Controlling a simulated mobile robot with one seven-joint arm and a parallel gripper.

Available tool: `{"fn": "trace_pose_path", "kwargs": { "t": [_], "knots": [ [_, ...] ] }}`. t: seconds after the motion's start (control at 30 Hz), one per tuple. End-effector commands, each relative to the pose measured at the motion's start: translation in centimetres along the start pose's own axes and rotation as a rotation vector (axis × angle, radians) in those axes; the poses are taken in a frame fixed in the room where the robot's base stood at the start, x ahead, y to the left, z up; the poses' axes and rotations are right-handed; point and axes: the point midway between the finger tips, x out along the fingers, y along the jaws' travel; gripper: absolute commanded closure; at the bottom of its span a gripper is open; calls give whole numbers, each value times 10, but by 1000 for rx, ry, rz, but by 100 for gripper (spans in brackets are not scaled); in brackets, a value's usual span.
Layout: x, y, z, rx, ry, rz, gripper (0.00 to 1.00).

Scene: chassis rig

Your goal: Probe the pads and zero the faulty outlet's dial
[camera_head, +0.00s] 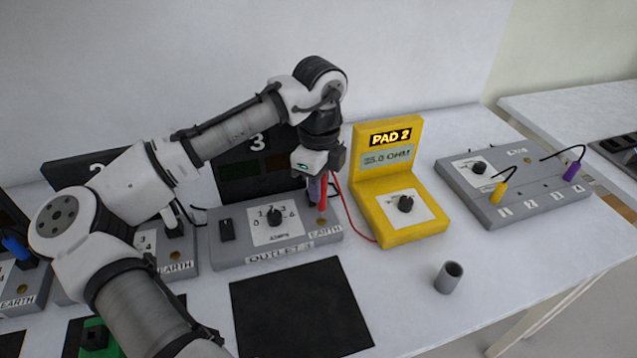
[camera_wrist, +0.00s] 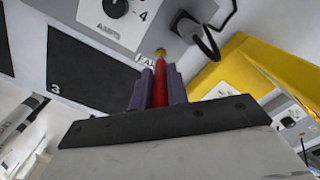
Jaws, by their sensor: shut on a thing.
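My gripper (camera_head: 318,190) is shut on the red probe (camera_head: 323,198), which points down at the earth pad of outlet 3 (camera_head: 275,249). In the wrist view, the probe (camera_wrist: 159,85) stands between my purple fingers, its tip at or just over the brass pad (camera_wrist: 161,53); contact is unclear. The dial (camera_head: 275,216) of outlet 3 sits on a white scale beside a black switch (camera_head: 227,229). The yellow meter (camera_head: 436,220) shows PAD 2 and a reading that looks like 25.0 OHM. A red lead runs from probe to meter.
Other outlets stand to the left, partly behind my arm, one with a blue plug (camera_head: 15,246). A grey box (camera_head: 518,207) with yellow and purple plugs is at right. A small grey cup (camera_head: 449,278) and a black mat (camera_head: 300,308) lie in front.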

Motion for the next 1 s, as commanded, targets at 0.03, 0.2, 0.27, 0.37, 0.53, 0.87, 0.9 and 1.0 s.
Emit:
{"fn": "trace_pose_path", "kwargs": {
  "t": [0.03, 0.2, 0.27, 0.37, 0.53, 0.87, 0.9, 1.0],
  "knots": [
    [-1, 0, 0, 0, 0, 0, 100],
    [-1, 0, 0, 0, 0, 0, 100],
    [-1, 0, 0, 0, 0, 0, 100],
    [-1, 0, 0, 0, 0, 0, 100],
    [-1, 0, 0, 0, 0, 0, 100],
    [3, 0, 0, 0, 0, 0, 100],
    [3, 0, 0, 0, 0, 0, 100],
    [5, 0, 0, 0, 0, 0, 100]
  ]
}}
